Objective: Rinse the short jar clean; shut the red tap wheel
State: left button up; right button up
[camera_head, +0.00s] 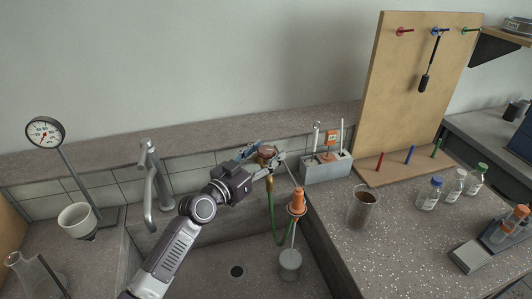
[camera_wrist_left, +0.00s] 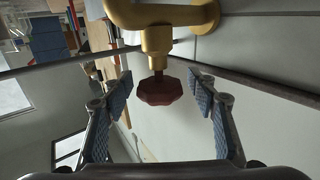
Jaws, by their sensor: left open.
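The dark red tap wheel (camera_wrist_left: 160,90) sits on the end of a brass tap (camera_wrist_left: 155,38) in the left wrist view. In the head view the wheel (camera_head: 267,151) shows at the back wall of the sink, partly covered by my gripper. My left gripper (camera_head: 264,160) is open, one finger on each side of the wheel, with gaps to it in the left wrist view. A jar with brown contents (camera_head: 362,208) stands on the right bench. A pale cylindrical vessel (camera_head: 290,262) is in the sink below an orange fitting. I cannot tell which is the short jar. My right gripper is not in view.
A green hose (camera_head: 276,225) hangs below the tap beside the orange fitting (camera_head: 297,203). A grey faucet (camera_head: 155,185) stands left of my arm. A grey holder (camera_head: 326,168), a pegboard (camera_head: 412,90) and several capped bottles (camera_head: 452,186) are at the right.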

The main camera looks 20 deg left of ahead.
aim_at(266, 149)
pick_arm(q)
notch_tip(266, 149, up, 10)
dwell(0.4)
jog(key=shift+o, duration=0.4)
